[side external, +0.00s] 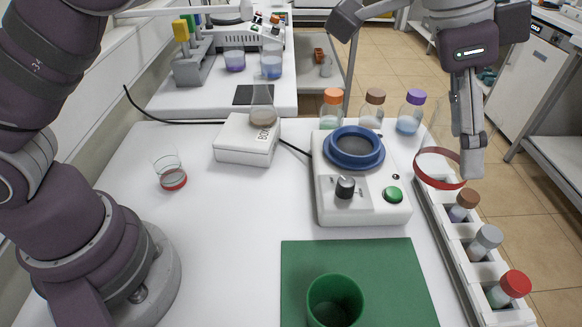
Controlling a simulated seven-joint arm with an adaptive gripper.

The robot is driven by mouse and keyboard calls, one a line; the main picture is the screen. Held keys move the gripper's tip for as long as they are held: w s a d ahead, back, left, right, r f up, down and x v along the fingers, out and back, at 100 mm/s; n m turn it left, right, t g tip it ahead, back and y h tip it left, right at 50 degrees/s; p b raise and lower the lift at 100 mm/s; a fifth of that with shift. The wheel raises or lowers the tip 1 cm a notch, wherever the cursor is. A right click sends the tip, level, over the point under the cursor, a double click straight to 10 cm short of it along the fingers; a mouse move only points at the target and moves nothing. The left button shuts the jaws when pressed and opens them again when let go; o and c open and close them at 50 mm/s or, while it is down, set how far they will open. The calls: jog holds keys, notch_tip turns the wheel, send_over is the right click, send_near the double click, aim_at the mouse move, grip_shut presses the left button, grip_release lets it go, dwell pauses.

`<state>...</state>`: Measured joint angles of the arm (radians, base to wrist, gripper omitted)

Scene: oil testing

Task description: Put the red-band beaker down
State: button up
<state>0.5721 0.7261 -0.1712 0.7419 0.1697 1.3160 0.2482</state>
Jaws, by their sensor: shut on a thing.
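The red-band beaker (438,181) is clear glass with a red ring near its bottom. It is at the right, by the far end of the white rack. My gripper (466,158) reaches down from the upper right and is shut on the beaker's right side. The beaker looks roughly upright; whether its base is clear of the surface below, I cannot tell. The beaker's far side and part of its wall are hard to make out.
A white rack (458,244) of capped vials runs along the right edge. A heater with a blue ring (354,148) and green button stands left of the beaker, three capped bottles behind. A green mat (400,285) bears a green cup (335,301).

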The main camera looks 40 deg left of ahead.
jog(key=shift+a+r, duration=0.1)
jog(key=shift+r, duration=0.3)
jog(key=w+a+f+n+t+y, duration=0.1)
jog(key=w+a+n+y, duration=0.2)
jog(key=a+n, duration=1)
jog(key=w+a+f+n+t+y, duration=0.1)
jog(key=w+a+n+y, duration=0.4)
jog(key=a, duration=1.3)
jog(key=s+a+r+n+g, duration=0.2)
jog(key=s+a+n+g, duration=0.4)
jog(key=s+a+n, duration=1.3)
jog(key=shift+m, duration=0.5)
jog(key=f, duration=0.7)
jog(key=a+f, duration=0.1)
jog(key=f, duration=1.3)
jog(key=shift+w+a+f, duration=0.15)
jog(key=shift+w+a, duration=0.05)
jog(key=shift+f, duration=0.15)
